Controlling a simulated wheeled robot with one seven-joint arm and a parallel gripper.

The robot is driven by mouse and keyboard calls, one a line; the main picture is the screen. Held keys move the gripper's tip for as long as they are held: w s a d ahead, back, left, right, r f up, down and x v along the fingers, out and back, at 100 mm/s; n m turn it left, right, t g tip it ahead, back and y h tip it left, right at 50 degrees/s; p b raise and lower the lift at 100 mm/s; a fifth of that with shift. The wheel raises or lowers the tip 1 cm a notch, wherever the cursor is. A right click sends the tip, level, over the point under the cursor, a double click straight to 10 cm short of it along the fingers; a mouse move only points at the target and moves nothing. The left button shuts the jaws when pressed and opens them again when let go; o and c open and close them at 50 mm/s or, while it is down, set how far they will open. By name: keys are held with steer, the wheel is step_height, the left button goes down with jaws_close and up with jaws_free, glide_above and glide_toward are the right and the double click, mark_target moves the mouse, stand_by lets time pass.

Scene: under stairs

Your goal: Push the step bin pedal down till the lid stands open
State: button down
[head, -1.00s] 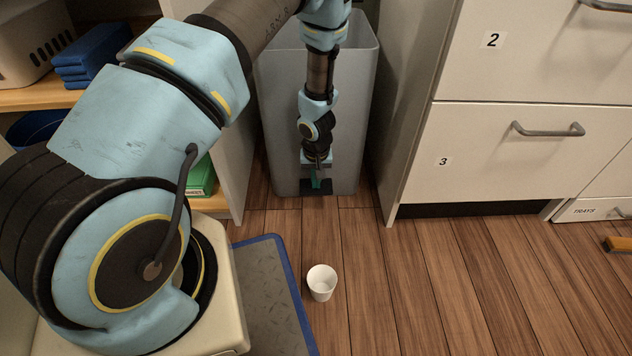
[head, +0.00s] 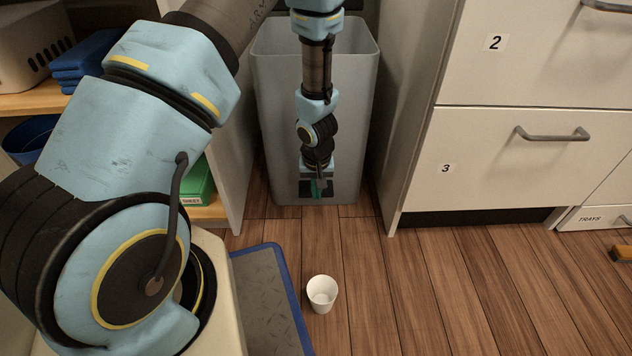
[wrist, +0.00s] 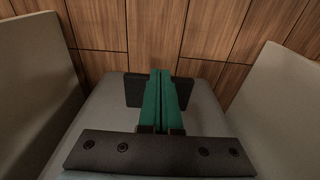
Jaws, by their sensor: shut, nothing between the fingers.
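The grey step bin (head: 278,130) stands upright on the floor between two cabinet sides in the head view. Its grey body also shows in the wrist view (wrist: 98,112). I cannot clearly make out a lid at its top, partly covered by my arm. The black pedal (head: 307,189) is low on the bin's front and also shows in the wrist view (wrist: 133,92). My gripper (head: 319,192), with green fingers, points down in front of the pedal. The fingers (wrist: 164,78) are shut and empty, and they cover the pedal's middle. I cannot tell whether they touch it.
A white cup (head: 321,294) stands on the wood floor in front of the bin, beside a blue-edged grey mat (head: 262,300). White drawers (head: 490,165) flank the bin on the right. An open shelf (head: 207,212) with a green box (head: 198,184) flanks it on the left.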

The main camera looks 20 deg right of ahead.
step_height(320, 180, up, 9)
steer(key=p, duration=0.5)
steer(key=shift+s+a+r, duration=0.15)
steer(key=shift+s, duration=0.3)
steer(key=shift+r, duration=0.1)
steer(key=w+a+r+n+h+p, duration=0.1)
steer(key=a+r+p, duration=0.1)
steer(key=a+r, duration=0.75)
steer(key=w+a+r+n+p, duration=0.1)
steer(key=a+r, duration=0.5)
steer(key=r, duration=0.7)
steer(key=s+a+r+y+p, duration=0.1)
steer(key=s+a+r, duration=0.1)
steer(key=a+r, duration=0.3)
steer(key=s+a+r+p, duration=0.1)
steer(key=s+a+r, duration=0.2)
steer(key=a, duration=0.3)
step_height(320, 180, up, 37)
steer(key=p, duration=3.7)
steer(key=shift+r, duration=0.15)
steer(key=c, duration=1.6)
jaws_free()
steer(key=shift+w, duration=0.1)
